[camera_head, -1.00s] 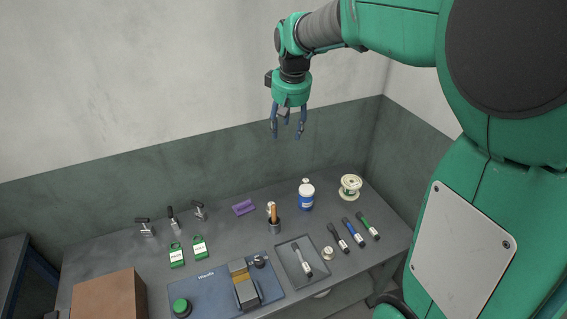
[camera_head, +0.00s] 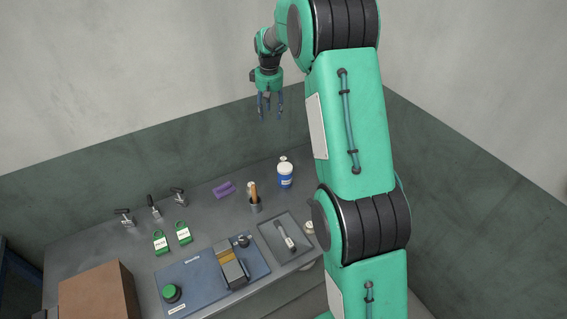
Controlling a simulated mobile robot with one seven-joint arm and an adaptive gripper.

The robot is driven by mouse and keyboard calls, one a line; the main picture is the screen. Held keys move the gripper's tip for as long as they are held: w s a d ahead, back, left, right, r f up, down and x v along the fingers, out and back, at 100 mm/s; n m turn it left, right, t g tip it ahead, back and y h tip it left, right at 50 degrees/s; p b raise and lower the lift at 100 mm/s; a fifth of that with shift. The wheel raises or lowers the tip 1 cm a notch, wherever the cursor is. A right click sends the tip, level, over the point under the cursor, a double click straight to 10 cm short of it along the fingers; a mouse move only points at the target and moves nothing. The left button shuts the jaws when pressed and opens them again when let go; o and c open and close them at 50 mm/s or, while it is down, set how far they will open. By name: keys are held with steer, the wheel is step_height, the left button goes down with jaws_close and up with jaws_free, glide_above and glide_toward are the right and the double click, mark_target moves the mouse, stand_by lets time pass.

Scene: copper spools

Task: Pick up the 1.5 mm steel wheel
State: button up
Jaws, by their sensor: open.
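No label reading 1.5 mm can be made out, so I cannot tell which thing is the steel wheel. A small pale round piece (camera_head: 308,227) sits just right of the grey tray (camera_head: 268,243), partly behind my arm. The larger cream and green spool at the back right, seen in the earlier frame, is hidden behind my arm now. My gripper (camera_head: 270,114) is open and empty, fingers pointing down, high above the back of the bench and apart from everything on it.
The tray holds a dark-handled tool (camera_head: 285,236).

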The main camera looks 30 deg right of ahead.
steer(key=w+d+f, duration=0.2)
steer(key=d+f, duration=0.1)
steer(key=f, duration=0.2)
steer(key=w+d+f, duration=0.3)
steer(key=f, duration=0.3)
steer(key=g+p, duration=0.1)
glide_above(284, 158)
step_height(284, 158, down, 11)
steer(key=shift+s+a+n, duration=0.1)
steer(key=shift+s+n, duration=0.1)
steer(key=shift+n, duration=0.2)
steer(key=shift+f, duration=0.1)
steer(key=shift+f, duration=4.25)
steer(key=shift+f, duration=0.1)
steer(key=shift+w+f+b, duration=0.1)
steer(key=shift+f+b, duration=0.3)
steer(key=shift+f, duration=2.1)
